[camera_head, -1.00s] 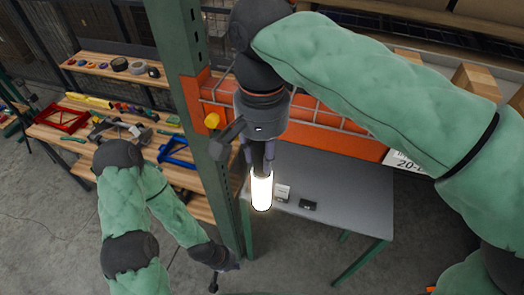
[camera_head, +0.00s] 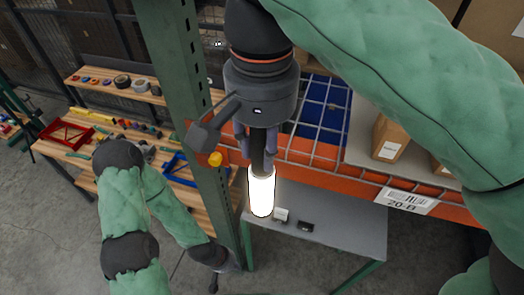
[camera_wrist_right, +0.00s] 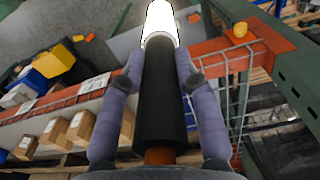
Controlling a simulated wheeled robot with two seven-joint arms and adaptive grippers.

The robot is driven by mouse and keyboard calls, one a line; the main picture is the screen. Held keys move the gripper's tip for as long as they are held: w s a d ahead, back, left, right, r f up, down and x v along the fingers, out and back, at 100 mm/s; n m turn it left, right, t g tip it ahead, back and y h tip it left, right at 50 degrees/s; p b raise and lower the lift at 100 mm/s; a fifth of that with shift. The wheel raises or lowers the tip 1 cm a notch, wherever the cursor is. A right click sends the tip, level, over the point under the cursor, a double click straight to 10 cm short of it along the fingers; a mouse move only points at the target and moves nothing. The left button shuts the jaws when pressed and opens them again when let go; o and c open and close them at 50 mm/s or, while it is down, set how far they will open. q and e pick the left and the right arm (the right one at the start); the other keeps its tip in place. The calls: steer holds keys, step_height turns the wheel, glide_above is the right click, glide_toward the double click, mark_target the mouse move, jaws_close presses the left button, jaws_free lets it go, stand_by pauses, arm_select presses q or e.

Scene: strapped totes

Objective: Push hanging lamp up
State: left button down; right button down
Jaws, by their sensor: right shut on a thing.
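The lamp is a glowing white tube (camera_head: 261,192) with a dark handle, which shows as a black cylinder in the right wrist view (camera_wrist_right: 160,105). My right gripper (camera_head: 257,150) points down and is shut on the black part, with a purple finger on each side. The lit end sticks out beyond the fingertips and hangs in front of the grey table. My left gripper (camera_head: 222,262) is low beside the green post; its fingers are too small and dark to tell their state.
A green upright post (camera_head: 183,75) stands just left of my right gripper. An orange beam (camera_head: 335,175) with wire mesh and boxes (camera_head: 390,138) lies behind. A grey table (camera_head: 340,225) holds two small items. A wooden workbench (camera_head: 60,150) with tools is at the left.

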steer(key=shift+r, duration=0.5)
steer(key=c, duration=0.9)
jaws_free()
steer(key=shift+a+f, duration=0.1)
steer(key=shift+f, duration=0.1)
